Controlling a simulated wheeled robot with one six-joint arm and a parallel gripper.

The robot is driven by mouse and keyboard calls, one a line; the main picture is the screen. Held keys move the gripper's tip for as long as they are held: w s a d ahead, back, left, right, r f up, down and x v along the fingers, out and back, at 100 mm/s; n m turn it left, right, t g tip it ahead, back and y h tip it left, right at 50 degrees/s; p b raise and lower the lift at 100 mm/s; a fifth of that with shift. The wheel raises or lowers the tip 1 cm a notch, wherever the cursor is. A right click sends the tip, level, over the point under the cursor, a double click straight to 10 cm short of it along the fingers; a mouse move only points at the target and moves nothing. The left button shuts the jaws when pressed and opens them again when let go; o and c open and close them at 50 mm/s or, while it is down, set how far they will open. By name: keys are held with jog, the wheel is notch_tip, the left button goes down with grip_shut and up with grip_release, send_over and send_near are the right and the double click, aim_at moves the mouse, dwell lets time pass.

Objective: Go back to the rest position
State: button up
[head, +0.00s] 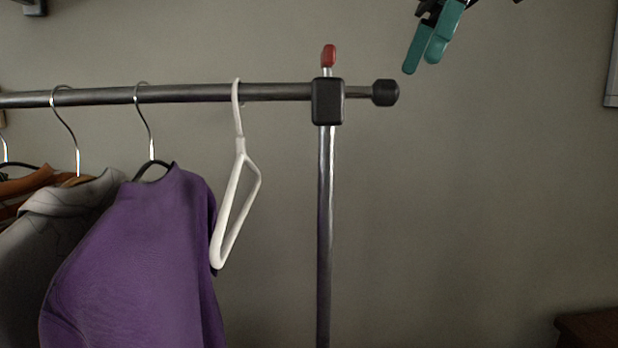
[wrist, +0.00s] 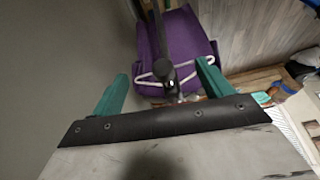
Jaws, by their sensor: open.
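My gripper (head: 432,47) is at the top right of the head view, above and to the right of the rail's end. Its teal fingers are apart with nothing seen between them, and it is partly cut off by the top edge. In the wrist view my gripper (wrist: 163,70) spans the clothes rack seen end-on beyond it. A white hanger (head: 239,149) hangs by its hook on the metal rail (head: 285,92), left of the post. It is empty and apart from my gripper. It also shows in the wrist view (wrist: 199,72), partly hidden by the rail end.
A purple garment (head: 140,255) and a grey garment (head: 35,240) hang to the left. The upright post (head: 325,230) has a black clamp (head: 328,101) and a red knob (head: 329,55). A black end cap (head: 385,92) closes the rail.

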jog(key=s+d+f+m+h, duration=0.1)
jog(key=s+f+m, duration=0.4)
jog(key=f, duration=0.7)
jog(key=s+d+f+m+h, duration=0.2)
jog(key=s+d+f+m, duration=0.2)
jog(key=f, duration=0.9)
jog(key=s+d+f+m+t+h, duration=0.1)
jog(key=s+d+f+m, duration=0.1)
jog(key=s+f+m, duration=0.5)
notch_tip(320, 180, down, 6)
jog(key=s, duration=0.3)
jog(key=shift+d+m, duration=0.25)
jog(key=shift+m, duration=0.05)
